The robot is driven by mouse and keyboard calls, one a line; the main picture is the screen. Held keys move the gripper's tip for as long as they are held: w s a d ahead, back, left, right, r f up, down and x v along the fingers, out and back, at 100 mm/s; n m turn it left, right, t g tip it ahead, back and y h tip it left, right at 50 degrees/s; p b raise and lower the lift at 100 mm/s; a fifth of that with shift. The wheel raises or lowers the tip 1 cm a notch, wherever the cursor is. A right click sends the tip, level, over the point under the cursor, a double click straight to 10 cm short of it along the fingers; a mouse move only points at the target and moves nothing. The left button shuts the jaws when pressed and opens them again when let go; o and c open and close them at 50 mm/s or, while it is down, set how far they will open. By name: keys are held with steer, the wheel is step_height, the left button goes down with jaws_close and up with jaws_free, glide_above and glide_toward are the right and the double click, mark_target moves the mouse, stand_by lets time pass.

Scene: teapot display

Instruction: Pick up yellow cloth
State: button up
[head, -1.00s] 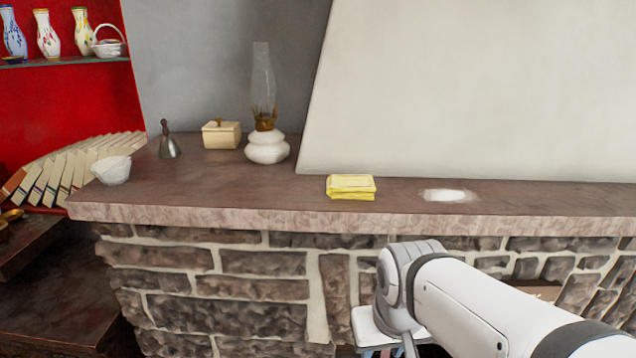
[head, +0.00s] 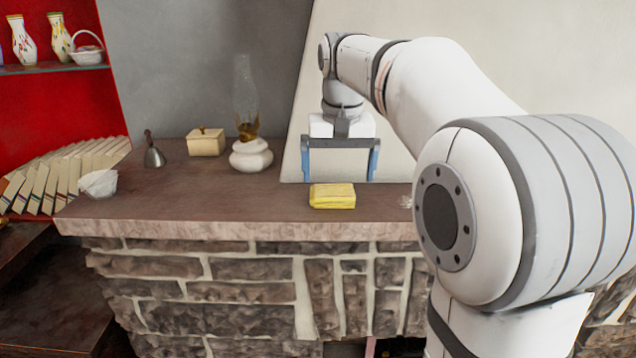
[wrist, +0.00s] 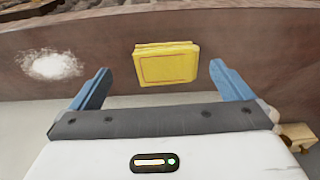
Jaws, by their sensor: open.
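The yellow cloth (head: 332,196) is folded into a small block and lies on the stone mantel ledge, close to its front edge. In the wrist view the cloth (wrist: 166,63) shows ahead of my fingertips, between their lines and a little right of centre. My gripper (head: 340,172) is open and empty, pointing down above the ledge, with its two blue fingers apart. In the head view it is above and seemingly behind the cloth. In the wrist view my gripper (wrist: 160,80) does not touch the cloth.
A white oil lamp (head: 251,155) with a glass chimney, a cream lidded box (head: 206,142), a bell (head: 153,152) and a white bowl (head: 98,183) stand left on the ledge (head: 190,205). A white powdery patch (wrist: 52,66) lies beside the cloth. The sloping chimney wall rises behind.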

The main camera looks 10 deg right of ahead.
mark_target(334, 190)
steer(key=shift+w+r, duration=0.9)
steer(key=shift+w, duration=0.1)
steer(key=shift+w+f, duration=0.1)
steer(key=f, duration=0.5)
steer(key=w+f, duration=0.1)
steer(key=f, duration=0.1)
steer(key=shift+w+f+p, duration=0.1)
steer(key=shift+f+p, duration=0.05)
steer(key=shift+p, duration=0.25)
steer(key=shift+c, duration=0.6)
steer(key=c, duration=0.9)
